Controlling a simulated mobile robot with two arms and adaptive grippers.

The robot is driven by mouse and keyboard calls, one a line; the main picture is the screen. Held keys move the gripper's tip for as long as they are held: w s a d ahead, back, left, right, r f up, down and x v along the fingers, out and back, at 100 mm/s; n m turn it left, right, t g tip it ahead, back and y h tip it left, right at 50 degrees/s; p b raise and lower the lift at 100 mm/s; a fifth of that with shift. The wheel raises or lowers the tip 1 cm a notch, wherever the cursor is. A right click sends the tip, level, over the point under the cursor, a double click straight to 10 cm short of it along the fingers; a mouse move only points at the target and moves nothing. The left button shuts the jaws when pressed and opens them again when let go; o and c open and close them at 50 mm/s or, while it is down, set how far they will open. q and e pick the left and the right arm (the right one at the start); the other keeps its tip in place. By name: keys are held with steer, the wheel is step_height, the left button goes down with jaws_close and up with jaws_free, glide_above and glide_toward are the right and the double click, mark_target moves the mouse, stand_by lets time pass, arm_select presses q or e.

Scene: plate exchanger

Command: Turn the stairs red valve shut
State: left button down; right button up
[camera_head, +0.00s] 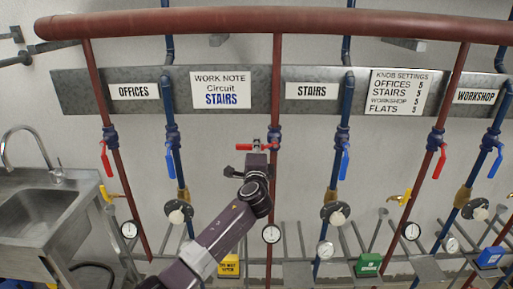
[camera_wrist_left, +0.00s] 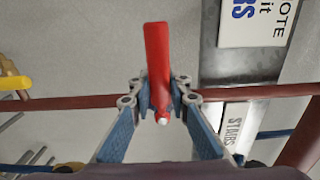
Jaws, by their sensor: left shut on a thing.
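The stairs red valve is on the red pipe (camera_head: 277,85) between the STAIRS work note and the STAIRS label. Its red handle (camera_head: 245,147) lies about level, crosswise to the upright pipe. In the left wrist view the red handle (camera_wrist_left: 158,55) stands between the blue-padded fingers, again across the red pipe. My left gripper (camera_head: 254,160) is shut on this handle; it also shows in the left wrist view (camera_wrist_left: 161,98). The arm hides part of the pipe below the valve. My right gripper is not in view.
The offices red handle (camera_head: 106,160) and workshop red handle (camera_head: 440,161) hang along their pipes. Blue handles (camera_head: 170,160) (camera_head: 344,163) hang on neighbouring blue pipes. Gauges (camera_head: 271,234) and coloured tags (camera_head: 368,264) are lower down. A steel sink (camera_head: 40,205) stands at left.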

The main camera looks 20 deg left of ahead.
arm_select(q)
steer(key=c, duration=1.8)
jaws_free()
steer(key=shift+o, duration=0.2)
steer(key=v, duration=1.2)
